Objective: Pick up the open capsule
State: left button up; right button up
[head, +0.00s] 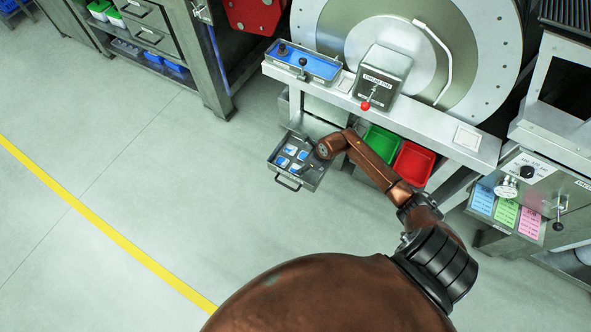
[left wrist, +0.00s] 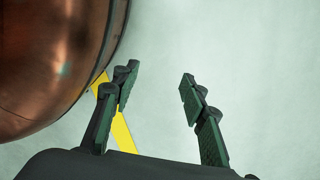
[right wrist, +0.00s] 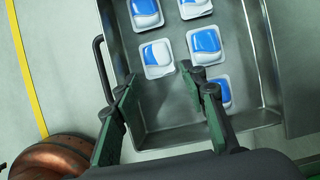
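Several blue-and-white capsules lie in a grey metal tray (head: 313,180), which also shows in the right wrist view (right wrist: 165,137). One capsule (right wrist: 157,58) is just ahead of my right gripper (right wrist: 157,76), between the lines of its fingers. Another capsule (right wrist: 206,45) is to its right, and one (right wrist: 218,92) is partly hidden behind the right finger. I cannot tell which capsule is open. My right gripper is open and empty over the tray; in the head view its fingers are hidden by the arm. My left gripper (left wrist: 159,81) is open and empty, over bare floor.
A green bin (head: 380,141) and a red bin (head: 413,164) stand right of the tray, under a bench with a red-knobbed lever (head: 366,105). The large drum (head: 475,50) is behind. The floor to the left is free, with a yellow line (head: 100,225).

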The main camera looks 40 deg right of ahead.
aim_at(297, 169)
jog(key=b+x, duration=0.1)
jog(key=x, duration=0.1)
jog(key=b+x, duration=0.1)
jog(key=x, duration=0.1)
jog(key=shift+w+a+f, duration=0.25)
jog(key=shift+w+a, duration=0.05)
jog(key=shift+w, duration=0.05)
jog(key=shift+w+f, duration=0.1)
jog(key=shift+w, duration=0.05)
pick_arm(q)
jog(key=w+r, duration=0.4)
jog(key=shift+w+d+r, duration=0.3)
jog(key=shift+w+r, duration=0.05)
jog(key=shift+w, duration=0.05)
pick_arm(e)
jog(key=shift+c, duration=0.3)
jog(key=c, duration=0.3)
jog(key=shift+c, duration=0.2)
